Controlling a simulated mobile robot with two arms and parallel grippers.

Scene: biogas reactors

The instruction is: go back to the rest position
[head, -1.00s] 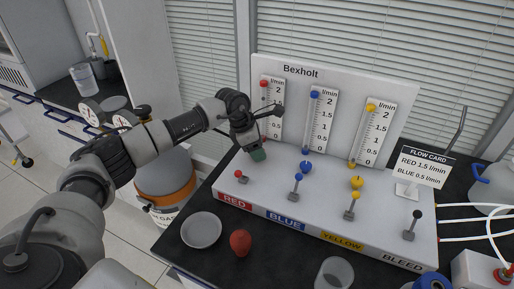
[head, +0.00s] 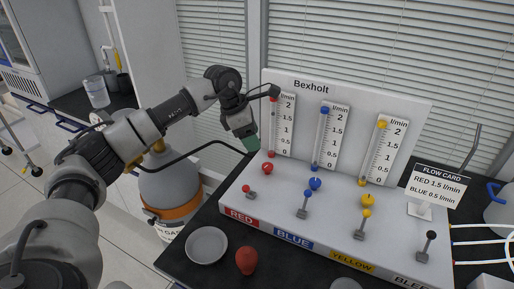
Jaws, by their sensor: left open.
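My left gripper (head: 251,146) is open and empty, with its greenish fingertips pointing down. It hangs above the left end of the white Bexholt panel, just above and left of the red knob (head: 267,168) in the picture, apart from it. The blue knob (head: 315,184) and yellow knob (head: 368,200) sit to the right. The red float (head: 273,99), blue float (head: 325,110) and yellow float (head: 382,124) show near the top of their scales. My right gripper is not in view.
Small toggle levers stand along the panel's front. A plate (head: 207,245) and a red object (head: 246,260) lie on the black bench before it. A flow card (head: 437,187) stands at the right. An orange-banded gas container (head: 173,208) stands on the floor left of the bench.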

